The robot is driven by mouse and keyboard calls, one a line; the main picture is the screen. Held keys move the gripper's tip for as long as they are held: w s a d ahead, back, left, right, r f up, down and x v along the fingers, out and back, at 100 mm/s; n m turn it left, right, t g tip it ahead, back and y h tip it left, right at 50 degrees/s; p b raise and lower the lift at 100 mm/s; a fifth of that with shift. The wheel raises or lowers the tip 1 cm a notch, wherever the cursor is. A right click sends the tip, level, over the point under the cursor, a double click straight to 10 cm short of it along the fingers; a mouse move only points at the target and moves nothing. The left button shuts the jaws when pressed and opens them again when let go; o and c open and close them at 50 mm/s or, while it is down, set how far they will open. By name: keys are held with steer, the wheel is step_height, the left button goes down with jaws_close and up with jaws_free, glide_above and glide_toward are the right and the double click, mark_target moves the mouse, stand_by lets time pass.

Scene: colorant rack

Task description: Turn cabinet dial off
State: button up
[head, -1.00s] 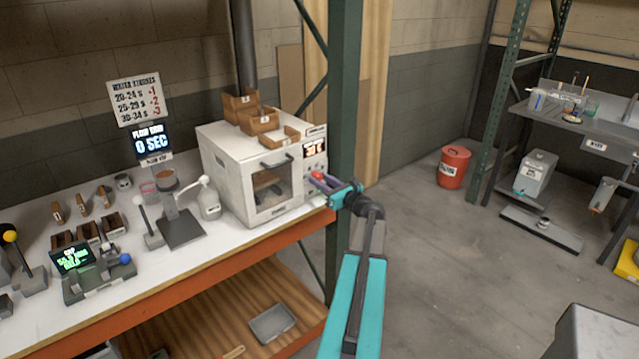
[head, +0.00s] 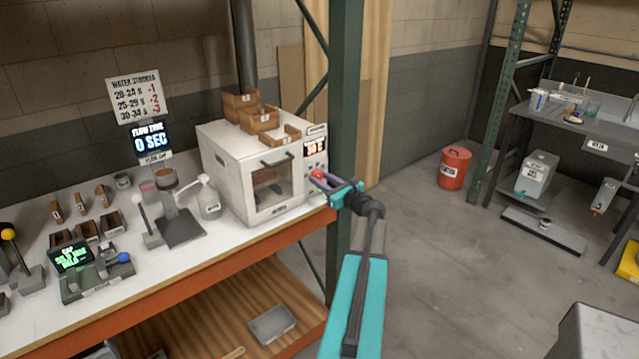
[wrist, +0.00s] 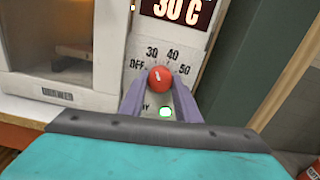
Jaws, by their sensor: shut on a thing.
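The white cabinet (head: 235,165) stands on the bench, with a control panel on the right of its front. The red round dial (wrist: 159,79) sits on that panel, with OFF, 30, 40 and 50 printed around it. Its small white mark points up and slightly left, towards 30. The display (wrist: 178,10) above reads 30 C. My gripper (wrist: 160,92) has its two purple fingers on either side of the dial, shut on it. In the head view the dial (head: 318,173) shows just above the fingers.
A small light (wrist: 166,112) glows green-white below the dial. Wooden trays (head: 250,110) sit on the cabinet. A green rack post (head: 345,90) stands close by my arm. Open floor lies right.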

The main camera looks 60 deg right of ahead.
steer(key=shift+w+a+n+b, duration=0.2)
steer(key=shift+n+b, duration=0.1)
steer(key=shift+b, duration=0.25)
steer(key=n+b, duration=0.3)
steer(key=b, duration=0.2)
steer(key=shift+d+f, duration=0.1)
steer(key=n+b, duration=0.3)
steer(key=b, duration=0.1)
steer(key=shift+n+b, duration=0.6)
steer(key=shift+b, duration=0.25)
steer(key=shift+r, duration=0.25)
steer(key=o, duration=1)
steer(key=shift+o, duration=0.2)
steer(key=shift+s, duration=0.1)
steer(key=shift+d+f, duration=0.1)
